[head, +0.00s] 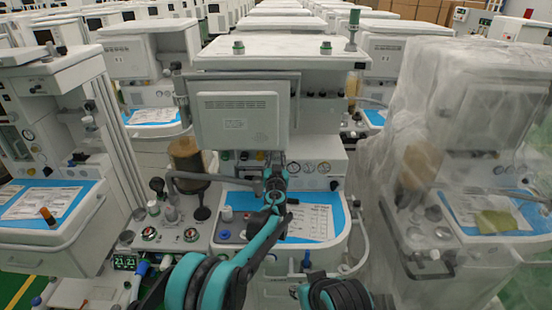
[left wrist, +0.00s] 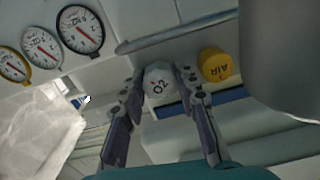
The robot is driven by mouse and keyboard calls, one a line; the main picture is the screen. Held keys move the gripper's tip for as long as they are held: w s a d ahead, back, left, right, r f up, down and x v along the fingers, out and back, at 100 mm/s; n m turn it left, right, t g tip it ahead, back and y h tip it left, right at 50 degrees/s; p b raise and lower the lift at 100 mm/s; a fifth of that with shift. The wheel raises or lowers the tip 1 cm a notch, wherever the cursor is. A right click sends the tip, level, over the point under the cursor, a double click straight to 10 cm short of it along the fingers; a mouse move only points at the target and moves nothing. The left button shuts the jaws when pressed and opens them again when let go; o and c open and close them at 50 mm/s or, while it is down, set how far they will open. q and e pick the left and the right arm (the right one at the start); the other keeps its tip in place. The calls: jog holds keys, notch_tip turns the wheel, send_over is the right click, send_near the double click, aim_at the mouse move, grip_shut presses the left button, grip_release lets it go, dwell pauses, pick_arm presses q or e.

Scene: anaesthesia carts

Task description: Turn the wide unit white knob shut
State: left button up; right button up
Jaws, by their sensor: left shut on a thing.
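The white knob (left wrist: 160,84) marked O2 sits between the two fingers of my left gripper (left wrist: 161,78) in the left wrist view. The fingers are shut on its sides, and its marked face shows between them. In the head view my left gripper (head: 275,172) reaches to the front panel of the wide unit (head: 270,48) in the middle. There the gripper and arm hide the white knob. My right gripper is not in view; only part of my right arm shows at the bottom.
A yellow AIR knob (left wrist: 216,65) is just right of the gripped knob in the left wrist view. Round gauges (left wrist: 80,29) are at upper left. A grey jointed arm (head: 215,179) crosses left of my gripper. A plastic-covered unit (head: 470,130) stands at right.

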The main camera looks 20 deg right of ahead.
pick_arm(q)
jog(key=m, duration=0.5)
jog(key=shift+m, duration=0.3)
jog(key=m, duration=1)
jog(key=shift+f+m+p, duration=0.1)
jog(key=shift+m+p, duration=0.25)
jog(key=shift+m, duration=0.05)
jog(key=m, duration=0.5)
jog(key=shift+m, duration=0.3)
jog(key=m, duration=1)
jog(key=shift+m, duration=0.4)
jog(key=m, duration=1)
jog(key=shift+m, duration=0.4)
